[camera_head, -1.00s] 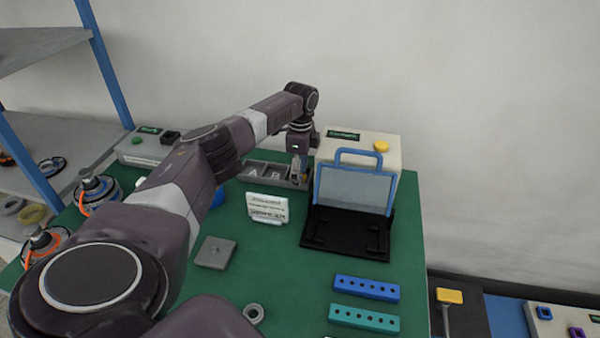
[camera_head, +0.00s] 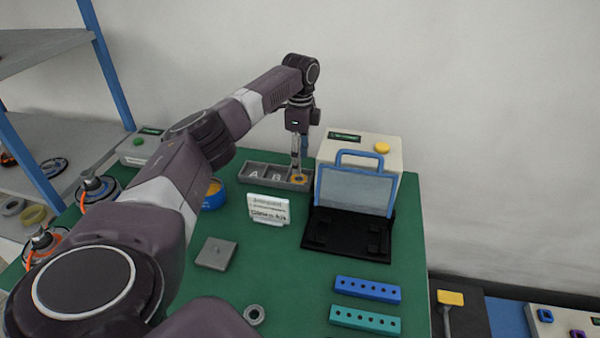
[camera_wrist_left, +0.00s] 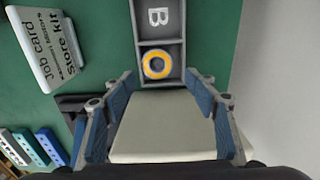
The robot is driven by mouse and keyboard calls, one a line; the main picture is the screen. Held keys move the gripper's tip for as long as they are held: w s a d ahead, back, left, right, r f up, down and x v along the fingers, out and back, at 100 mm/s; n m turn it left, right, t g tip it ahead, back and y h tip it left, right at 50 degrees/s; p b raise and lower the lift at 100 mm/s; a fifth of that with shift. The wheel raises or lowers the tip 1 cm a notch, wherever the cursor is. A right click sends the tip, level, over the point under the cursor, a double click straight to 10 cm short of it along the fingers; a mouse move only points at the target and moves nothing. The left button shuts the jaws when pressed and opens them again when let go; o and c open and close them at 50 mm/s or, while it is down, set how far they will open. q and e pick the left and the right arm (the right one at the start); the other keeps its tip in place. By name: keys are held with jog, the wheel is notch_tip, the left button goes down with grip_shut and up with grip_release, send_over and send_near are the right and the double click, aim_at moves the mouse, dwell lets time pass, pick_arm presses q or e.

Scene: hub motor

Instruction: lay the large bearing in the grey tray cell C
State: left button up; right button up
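The grey tray (camera_head: 262,181) stands at the back of the green table, with cells marked A and B. The large bearing (camera_head: 300,180), an orange-yellow ring, lies in the right-hand cell after B. In the left wrist view the bearing (camera_wrist_left: 156,64) sits flat inside that cell, covering any letter there. My left gripper (camera_head: 297,162) is just above that cell, pointing down. In the left wrist view its blue-padded fingers (camera_wrist_left: 160,90) are wide apart with nothing between them, clear of the bearing. My right gripper is not in view.
A pale machine with a blue-framed screen (camera_head: 355,188) stands close right of the tray. A white job card (camera_head: 268,208) stands in front. A blue round container (camera_head: 214,194) is to the left. A small grey ring (camera_head: 254,314), a grey plate (camera_head: 215,253) and drilled blocks (camera_head: 366,289) lie nearer.

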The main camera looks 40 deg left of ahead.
pick_arm(q)
notch_tip(320, 180, up, 6)
jog(key=shift+r, duration=0.2)
dwell(0.5)
